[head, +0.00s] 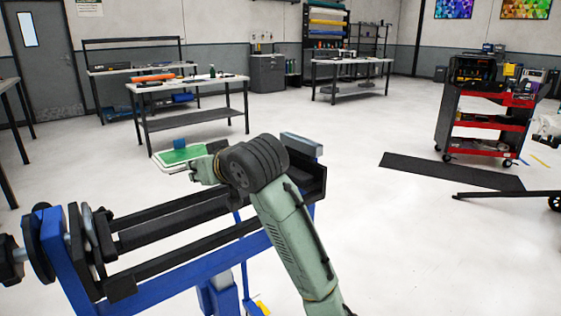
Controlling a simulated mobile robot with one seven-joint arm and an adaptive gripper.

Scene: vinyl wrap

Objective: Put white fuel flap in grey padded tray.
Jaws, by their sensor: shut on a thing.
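My gripper (193,170) is past the far side of the blue stand, at about the height of its top. Its fingers are small in the picture and partly overlap a flat, white-edged piece with a green face (182,155). A small blue block (180,143) shows at the far edge of that piece. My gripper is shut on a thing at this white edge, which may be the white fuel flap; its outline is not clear. I cannot make out the grey padded tray with certainty.
A blue stand with black rails (190,215) fills the left foreground, close beneath my arm. A work table with a shelf (190,118) stands behind. A red tool cart (490,105) and a black floor mat (450,172) are at right. Open floor lies between.

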